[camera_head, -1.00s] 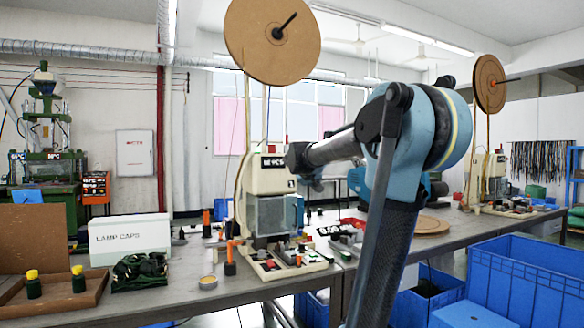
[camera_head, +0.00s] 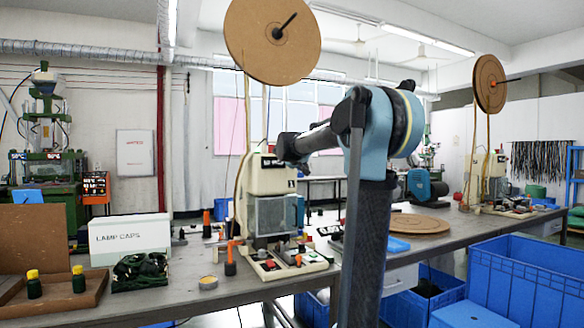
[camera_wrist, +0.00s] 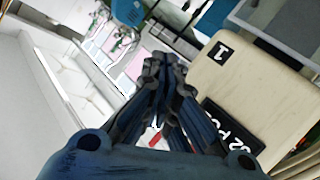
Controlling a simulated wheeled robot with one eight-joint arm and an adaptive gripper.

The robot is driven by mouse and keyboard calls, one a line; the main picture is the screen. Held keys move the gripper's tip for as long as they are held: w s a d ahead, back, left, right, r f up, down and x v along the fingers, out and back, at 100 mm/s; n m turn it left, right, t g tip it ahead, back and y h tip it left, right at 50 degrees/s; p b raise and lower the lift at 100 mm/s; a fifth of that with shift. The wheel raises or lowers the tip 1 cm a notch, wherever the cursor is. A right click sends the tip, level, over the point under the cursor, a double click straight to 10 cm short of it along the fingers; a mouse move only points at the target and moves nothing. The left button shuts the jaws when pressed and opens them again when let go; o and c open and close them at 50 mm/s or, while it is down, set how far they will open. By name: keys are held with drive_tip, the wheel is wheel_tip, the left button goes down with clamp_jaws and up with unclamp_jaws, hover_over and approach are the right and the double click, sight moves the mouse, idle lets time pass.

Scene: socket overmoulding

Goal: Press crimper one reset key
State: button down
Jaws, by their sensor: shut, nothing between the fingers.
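Crimper one (camera_head: 268,178) is the cream machine at the middle of the bench in the head view, below a large brown reel. Its cream housing also shows close up in the wrist view (camera_wrist: 232,85), with a black "1" plate and a dark counter display (camera_wrist: 222,140). A base panel (camera_head: 290,264) with small coloured buttons lies at its foot; I cannot tell which key is the reset key. My gripper is shut and empty in the wrist view (camera_wrist: 163,70), left of the housing and apart from the "1" plate.
A white LAMP CAPS box (camera_head: 130,238), a tray of green parts (camera_head: 140,270) and an orange-handled tool (camera_head: 231,262) stand left of the crimper. A brown disc (camera_head: 420,224) lies to the right. Blue crates (camera_head: 530,275) fill the lower right.

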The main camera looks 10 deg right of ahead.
drive_tip(key=w+a, duration=0.2)
drive_tip(key=w, duration=0.5)
drive_tip(key=shift+w+a, duration=0.2)
drive_tip(key=shift+w, duration=0.05)
drive_tip(key=shift+w+a, duration=0.1)
drive_tip(key=shift+w, duration=0.1)
idle(1.3)
drive_tip(key=shift+w, duration=0.1)
drive_tip(key=shift+w+a+r, duration=0.1)
drive_tip(key=shift+w+a, duration=0.1)
drive_tip(key=shift+w, duration=0.35)
idle(1.0)
drive_tip(key=shift+s, duration=0.15)
drive_tip(key=shift+s+d, duration=0.3)
drive_tip(key=shift+s, duration=0.5)
drive_tip(key=s, duration=0.1)
drive_tip(key=s+d, duration=0.1)
drive_tip(key=s, duration=0.2)
drive_tip(key=shift+s+d, duration=0.3)
drive_tip(key=shift+s, duration=0.05)
